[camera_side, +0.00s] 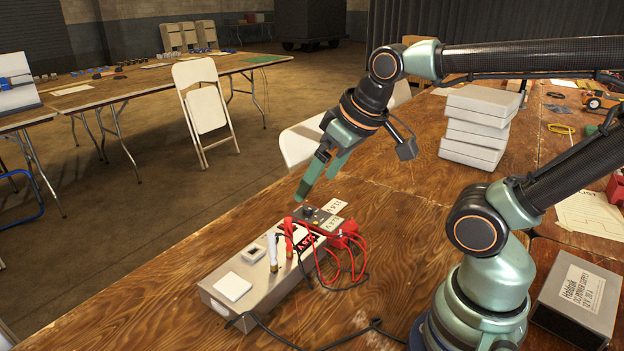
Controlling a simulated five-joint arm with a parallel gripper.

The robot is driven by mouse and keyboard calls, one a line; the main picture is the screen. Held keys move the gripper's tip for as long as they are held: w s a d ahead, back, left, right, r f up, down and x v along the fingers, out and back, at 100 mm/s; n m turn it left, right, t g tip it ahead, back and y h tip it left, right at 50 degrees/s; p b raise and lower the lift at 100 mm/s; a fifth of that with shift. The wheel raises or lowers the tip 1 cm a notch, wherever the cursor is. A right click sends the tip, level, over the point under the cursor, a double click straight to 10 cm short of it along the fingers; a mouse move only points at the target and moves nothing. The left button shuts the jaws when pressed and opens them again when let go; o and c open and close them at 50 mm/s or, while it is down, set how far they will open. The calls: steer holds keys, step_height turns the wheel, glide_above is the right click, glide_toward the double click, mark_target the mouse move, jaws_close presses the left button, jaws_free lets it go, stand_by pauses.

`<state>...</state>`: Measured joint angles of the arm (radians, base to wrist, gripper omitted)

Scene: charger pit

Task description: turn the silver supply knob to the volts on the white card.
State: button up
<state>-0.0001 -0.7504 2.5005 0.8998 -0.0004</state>
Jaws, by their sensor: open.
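A long grey supply box (262,280) lies on the wooden table, with a dark display showing red digits (308,243) too small to read surely. At its far end is a small grey panel with dark, knob-like parts (308,211); I cannot make out the silver knob clearly. Two small white cards (335,206) with dark print lie by that panel; the print is too small to read surely. My gripper (317,186) is open and empty, pointing down just above the far end of the box, apart from it.
Red cables (346,238) bunch right of the box, and a black cable (372,324) runs along the table. A stack of grey cases (478,128) stands behind. A labelled supply carton (578,301) is at right. Bare table lies left of the box.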

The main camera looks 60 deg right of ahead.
steer(key=shift+w, duration=0.1)
steer(key=c, duration=0.7)
steer(key=shift+o, duration=0.2)
steer(key=m+g, duration=0.6)
steer(key=m, duration=0.6)
glide_above(273, 228)
steer(key=s+a, duration=0.3)
step_height(273, 228, down, 7)
steer(key=f, duration=1.2)
steer(key=shift+s+a, duration=0.1)
steer(key=shift+a, duration=0.1)
steer(key=shift+r, duration=0.1)
jaws_close()
